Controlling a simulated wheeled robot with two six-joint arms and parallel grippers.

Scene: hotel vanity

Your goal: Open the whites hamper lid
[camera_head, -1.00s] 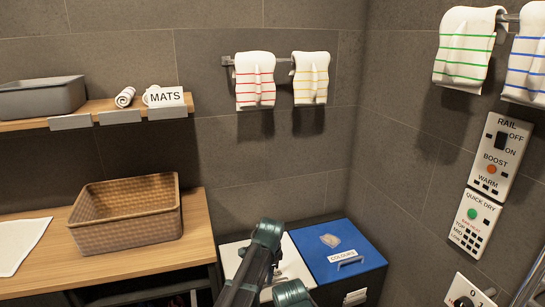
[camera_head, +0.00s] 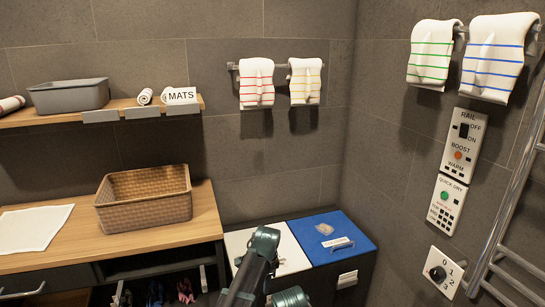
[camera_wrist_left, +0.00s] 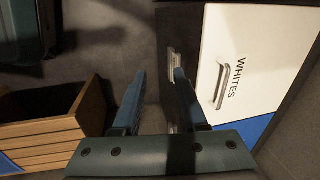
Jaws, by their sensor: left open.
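The whites hamper's white lid (camera_head: 290,254) lies flat and closed, left of the blue colours lid (camera_head: 333,236). My left arm covers part of it in the head view. In the left wrist view the white lid (camera_wrist_left: 270,45) shows with its WHITES label and a metal bar handle (camera_wrist_left: 222,88). My left gripper (camera_wrist_left: 160,98) is open and empty. Its fingers point towards the hamper's front edge, left of the handle and apart from it. In the head view my left wrist (camera_head: 262,245) hides the fingertips. My right gripper is not in view.
A wooden counter (camera_head: 60,258) with a wicker basket (camera_head: 145,197) stands left of the hampers. A wooden crate (camera_wrist_left: 55,125) is left of my gripper in the wrist view. Walls close off the back and right. A metal rail (camera_head: 508,215) runs along the right wall.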

